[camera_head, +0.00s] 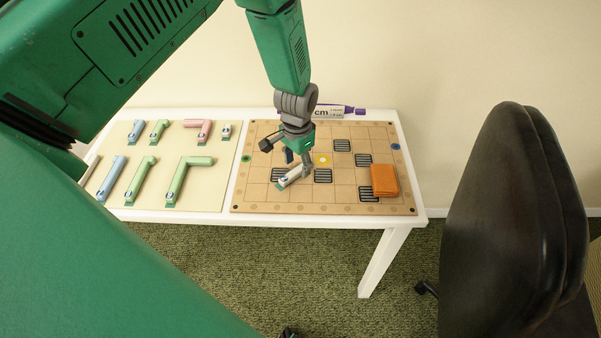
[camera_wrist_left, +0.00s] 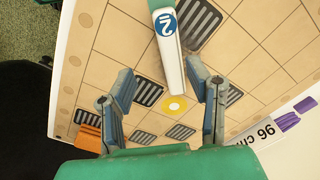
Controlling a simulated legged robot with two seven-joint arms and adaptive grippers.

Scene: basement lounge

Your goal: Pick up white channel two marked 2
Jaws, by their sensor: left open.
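The white channel marked 2 (camera_head: 288,178) lies on the tan grid board (camera_head: 300,203), toward its front left. In the left wrist view the white channel (camera_wrist_left: 172,68) shows a blue round label with a 2 at its far end. My left gripper (camera_head: 297,165) is above the board by the channel's right end. In the left wrist view its two fingers (camera_wrist_left: 160,78) are spread apart, with the channel's near end showing between them. Nothing is held. I cannot tell the exact height of the fingertips above the channel.
Blue, green and pink channel pieces (camera_head: 190,175) lie on the pale mat (camera_head: 228,180) at left. Orange tiles (camera_head: 384,180) are stacked at the board's right. A marked tube (camera_head: 330,112) lies behind the board. A black chair (camera_head: 505,190) stands right of the table.

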